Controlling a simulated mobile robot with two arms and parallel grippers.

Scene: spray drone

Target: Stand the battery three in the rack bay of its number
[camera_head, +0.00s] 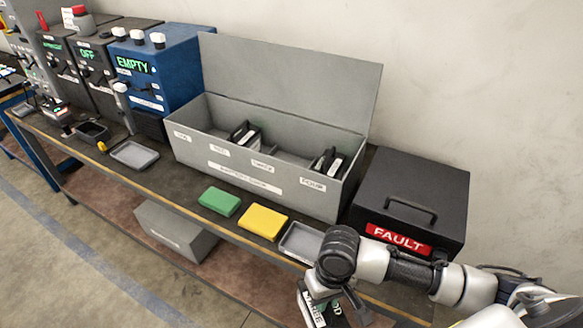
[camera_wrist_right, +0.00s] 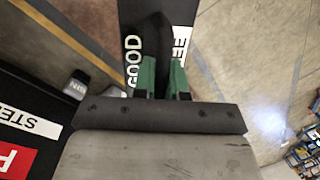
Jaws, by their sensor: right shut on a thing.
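My right gripper (camera_head: 322,284) is shut on a dark battery (camera_head: 312,309), held in front of the bench edge at the lower right. In the right wrist view the green fingers (camera_wrist_right: 164,80) close on the black battery (camera_wrist_right: 133,18), whose label reads GOOD beside a partly hidden word ending in EE. The grey rack (camera_head: 207,162) stands on the bench with its lid up and bays labelled in a row. One battery (camera_head: 245,134) stands in bay two and another (camera_head: 328,160) in bay four. Bay three (camera_head: 287,150) between them looks empty. My left gripper is out of view.
A black FAULT box (camera_head: 425,187) stands right of the rack. A green block (camera_head: 219,201), a yellow block (camera_head: 263,222) and a grey tray (camera_head: 300,242) lie along the front edge. A blue EMPTY unit (camera_head: 165,75) stands left. The raised lid (camera_head: 300,85) is behind the rack.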

